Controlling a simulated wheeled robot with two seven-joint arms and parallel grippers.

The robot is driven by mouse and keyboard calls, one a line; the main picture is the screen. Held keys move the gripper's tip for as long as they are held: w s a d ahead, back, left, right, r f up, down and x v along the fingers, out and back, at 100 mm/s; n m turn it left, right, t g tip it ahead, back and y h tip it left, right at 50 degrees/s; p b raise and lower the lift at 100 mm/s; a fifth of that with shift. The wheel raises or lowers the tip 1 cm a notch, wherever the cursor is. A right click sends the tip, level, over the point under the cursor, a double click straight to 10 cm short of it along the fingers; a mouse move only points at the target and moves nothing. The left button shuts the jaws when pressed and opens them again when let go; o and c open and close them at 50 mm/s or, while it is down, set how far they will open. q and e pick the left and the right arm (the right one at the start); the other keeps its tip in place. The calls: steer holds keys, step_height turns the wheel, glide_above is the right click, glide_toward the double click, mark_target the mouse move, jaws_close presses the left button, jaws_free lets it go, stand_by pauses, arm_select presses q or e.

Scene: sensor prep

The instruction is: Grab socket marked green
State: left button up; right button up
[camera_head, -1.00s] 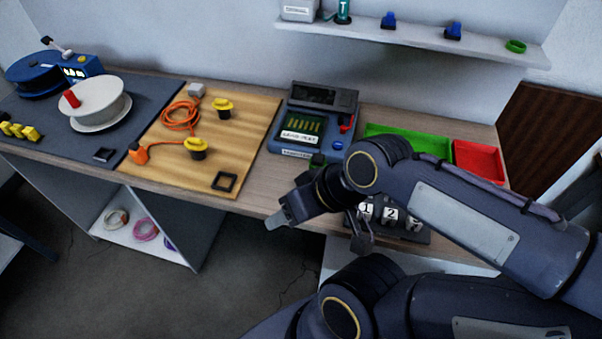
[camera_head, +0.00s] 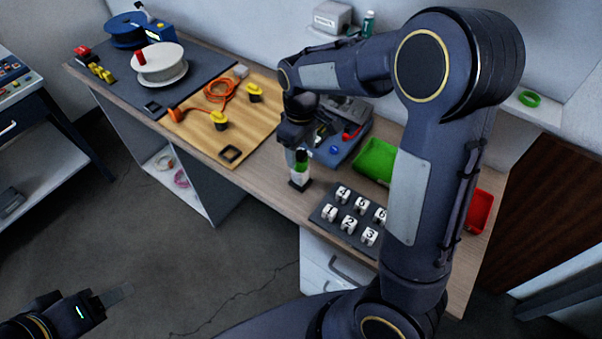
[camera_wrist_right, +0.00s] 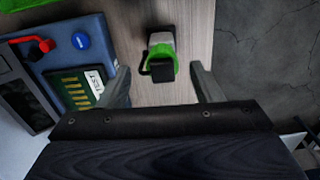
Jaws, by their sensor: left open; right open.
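The green-marked socket (camera_head: 300,167) stands near the table's front edge, beside the tester. It has a pale body, a green band and a black end. In the right wrist view the socket (camera_wrist_right: 161,45) shows its green ring and black square part, ahead of and between the finger tips. My right gripper (camera_head: 299,151) points down at it in the head view, and its fingers (camera_wrist_right: 158,74) are open on either side. I cannot tell whether they touch it. My left gripper (camera_head: 122,293) is open and empty over the floor, at lower left.
The blue-grey tester (camera_head: 340,152) is close behind the socket. A dark tray of numbered blocks (camera_head: 322,213) lies to the right, with a green bin (camera_head: 375,160) and red bin (camera_head: 480,212) beyond. A wooden board (camera_head: 192,135) with yellow-topped parts is at left.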

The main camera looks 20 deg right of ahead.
mark_target(300, 166)
step_height(300, 166, down, 7)
steer(key=shift+a+r+p, duration=0.15)
steer(key=shift+r+p, duration=0.05)
steer(key=shift+p, duration=0.4)
steer(key=c, duration=1.1)
steer(key=shift+r, duration=0.1)
